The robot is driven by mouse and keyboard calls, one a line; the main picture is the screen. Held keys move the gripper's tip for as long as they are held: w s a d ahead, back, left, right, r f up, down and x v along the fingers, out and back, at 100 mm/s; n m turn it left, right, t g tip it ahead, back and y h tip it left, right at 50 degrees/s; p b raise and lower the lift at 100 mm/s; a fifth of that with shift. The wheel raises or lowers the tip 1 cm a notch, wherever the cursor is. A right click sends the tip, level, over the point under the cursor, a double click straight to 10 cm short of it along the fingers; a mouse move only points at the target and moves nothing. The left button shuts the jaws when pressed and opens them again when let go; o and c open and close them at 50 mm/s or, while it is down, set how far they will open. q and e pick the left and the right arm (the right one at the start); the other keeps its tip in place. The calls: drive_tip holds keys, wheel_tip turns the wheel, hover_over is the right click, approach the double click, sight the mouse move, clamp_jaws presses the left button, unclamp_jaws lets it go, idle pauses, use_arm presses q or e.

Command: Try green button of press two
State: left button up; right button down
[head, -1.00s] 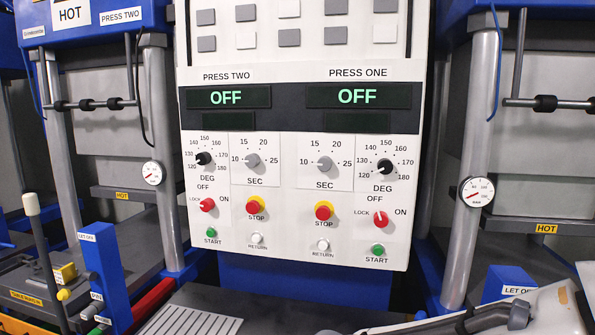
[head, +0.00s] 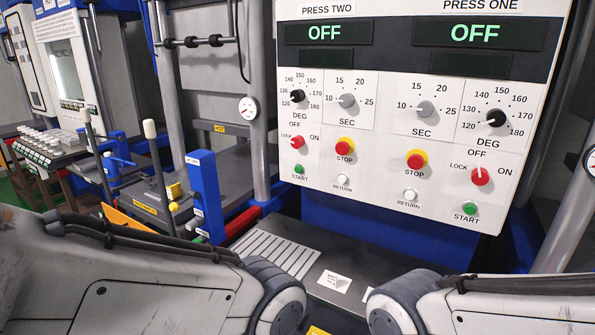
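The control panel (head: 380,185) fills the right half of the head view. Its left column is labelled PRESS TWO, and the display (head: 325,33) under that label reads OFF. Press two's green START button (head: 299,169) is at the lower left of the panel, under its red selector knob (head: 297,142). A second green START button (head: 470,209) belongs to the PRESS ONE column, whose display (head: 475,34) also reads OFF. Both my arms show at the bottom, below the panel and apart from it. Neither gripper's fingers are in view.
A blue upright (head: 207,195) and a lever with a pale knob (head: 150,129) stand left of the panel. A slotted dark shelf (head: 275,252) lies below it.

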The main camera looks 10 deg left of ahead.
use_arm(q)
clamp_jaws()
idle(1.8)
